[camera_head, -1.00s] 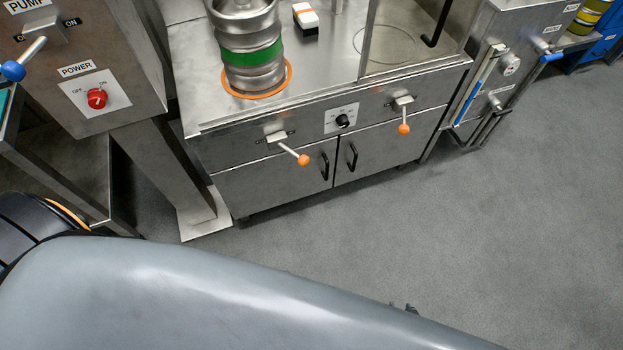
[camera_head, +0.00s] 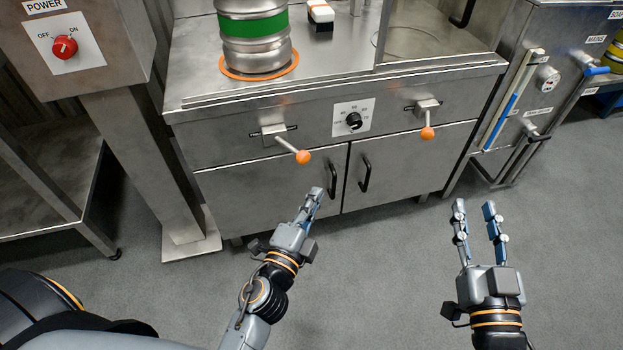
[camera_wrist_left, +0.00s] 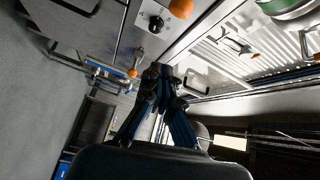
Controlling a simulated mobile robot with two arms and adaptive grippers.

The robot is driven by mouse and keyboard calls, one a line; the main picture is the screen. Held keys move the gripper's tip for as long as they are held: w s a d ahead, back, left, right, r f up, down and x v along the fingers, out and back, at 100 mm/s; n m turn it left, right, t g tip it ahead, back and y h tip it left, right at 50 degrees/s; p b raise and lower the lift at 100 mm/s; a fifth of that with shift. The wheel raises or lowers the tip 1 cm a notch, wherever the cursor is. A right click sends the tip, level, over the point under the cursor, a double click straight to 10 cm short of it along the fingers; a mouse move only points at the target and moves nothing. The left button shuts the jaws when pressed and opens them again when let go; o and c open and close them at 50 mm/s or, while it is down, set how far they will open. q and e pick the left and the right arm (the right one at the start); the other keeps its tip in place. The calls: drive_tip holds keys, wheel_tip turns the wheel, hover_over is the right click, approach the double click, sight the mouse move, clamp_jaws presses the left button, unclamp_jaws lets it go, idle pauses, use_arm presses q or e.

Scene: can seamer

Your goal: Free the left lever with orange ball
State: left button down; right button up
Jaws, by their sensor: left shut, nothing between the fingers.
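The left lever (camera_head: 287,146) sticks out of the steel cabinet's front panel, pointing down and to the right, with an orange ball (camera_head: 303,157) at its end. An orange ball, which looks like the same one, shows at the top edge of the left wrist view (camera_wrist_left: 180,8). My left gripper (camera_head: 316,194) is shut and empty, just below the ball in the picture and apart from it; its fingers also show together in the left wrist view (camera_wrist_left: 160,70). My right gripper (camera_head: 474,206) is open and empty, lower right over the floor.
A black dial (camera_head: 353,121) sits between the left lever and a second orange-ball lever (camera_head: 427,132). Two black door handles (camera_head: 364,173) stick out below. A green-banded keg (camera_head: 254,45) stands on top. A power box (camera_head: 66,47) is at left; floor in front is clear.

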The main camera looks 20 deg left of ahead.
sight(289, 148)
use_arm(q)
drive_tip(key=shift+r, duration=0.35)
use_arm(e)
drive_tip(key=shift+s+r, duration=0.2)
drive_tip(key=shift+r, duration=0.3)
use_arm(q)
drive_tip(key=shift+w, duration=0.1)
use_arm(e)
drive_tip(key=shift+f, duration=0.1)
